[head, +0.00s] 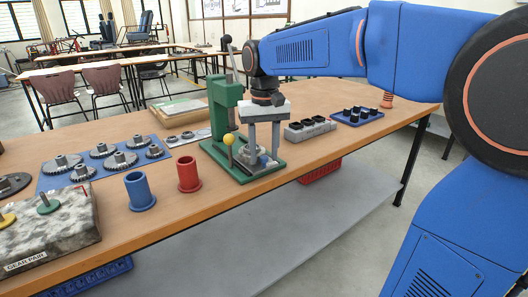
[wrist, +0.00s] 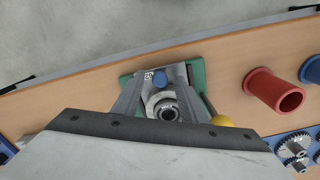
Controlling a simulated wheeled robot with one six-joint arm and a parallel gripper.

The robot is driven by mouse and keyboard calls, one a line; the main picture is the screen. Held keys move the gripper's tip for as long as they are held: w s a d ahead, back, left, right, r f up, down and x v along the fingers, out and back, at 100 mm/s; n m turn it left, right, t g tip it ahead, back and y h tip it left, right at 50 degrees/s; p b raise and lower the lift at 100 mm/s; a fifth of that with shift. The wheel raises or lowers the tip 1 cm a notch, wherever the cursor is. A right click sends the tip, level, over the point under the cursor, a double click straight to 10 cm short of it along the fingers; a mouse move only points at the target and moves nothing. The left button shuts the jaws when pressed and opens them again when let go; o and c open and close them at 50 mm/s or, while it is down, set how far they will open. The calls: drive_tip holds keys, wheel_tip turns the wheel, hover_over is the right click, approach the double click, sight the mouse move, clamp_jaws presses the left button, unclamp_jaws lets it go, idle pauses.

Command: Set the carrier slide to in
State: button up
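A green press (head: 224,108) stands on the bench with a green base plate (head: 265,172). A grey carrier slide (head: 250,156) sits low on that base. In the wrist view the slide shows as a grey block with a round ring (wrist: 165,103) and a blue knob (wrist: 159,77). A yellow ball knob (head: 229,139) stands at the press's front; it also shows in the wrist view (wrist: 221,121). My gripper (head: 263,152) points down over the base, its fingers apart on either side of the ring. I cannot tell if they touch the slide. Its fingers partly hide it.
A red cup (head: 188,174) and a blue cup (head: 139,191) stand left of the press. Several gears lie on a blue mat (head: 58,182) farther left. A grey block with black parts (head: 309,129) and a blue tray (head: 357,117) are to the right. The bench front edge is close.

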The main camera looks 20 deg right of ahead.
drive_tip(key=shift+c, duration=0.4)
clamp_jaws()
drive_tip(key=shift+w+a, duration=0.4)
drive_tip(key=shift+w, duration=0.85)
drive_tip(key=shift+w+a, duration=0.45)
drive_tip(key=shift+w, duration=0.85)
drive_tip(key=shift+w+a, duration=0.4)
drive_tip(key=shift+w, duration=0.85)
drive_tip(key=shift+o, duration=0.4)
unclamp_jaws()
wheel_tip(320, 180, up, 17)
drive_tip(key=shift+r, duration=0.2)
